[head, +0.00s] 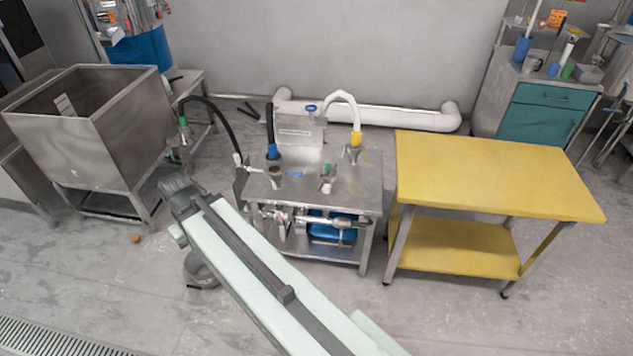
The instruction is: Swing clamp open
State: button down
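The steel bean grinder bench (350,187) stands in the middle of the head view, with pipe fittings and a blue motor (331,228) under its top. Hoses join funnel-shaped fittings on the top: a blue-collared one (273,158) at left, a yellow-collared one (355,147) at right. A green-marked fitting (327,176) sits between them. A clamp cannot be told apart at this size. My arm reaches up from the bottom, its end left of the bench. A dark grey part, seemingly my gripper (201,270), hangs below it, apart from the bench; its fingers are not clear.
A yellow table (490,170) stands close on the right. A small orange object (135,239) lies on the floor. The front floor is clear on the right.

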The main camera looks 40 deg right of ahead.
aim_at(330, 179)
jog(key=i, duration=0.95)
jog(key=u, duration=0.05)
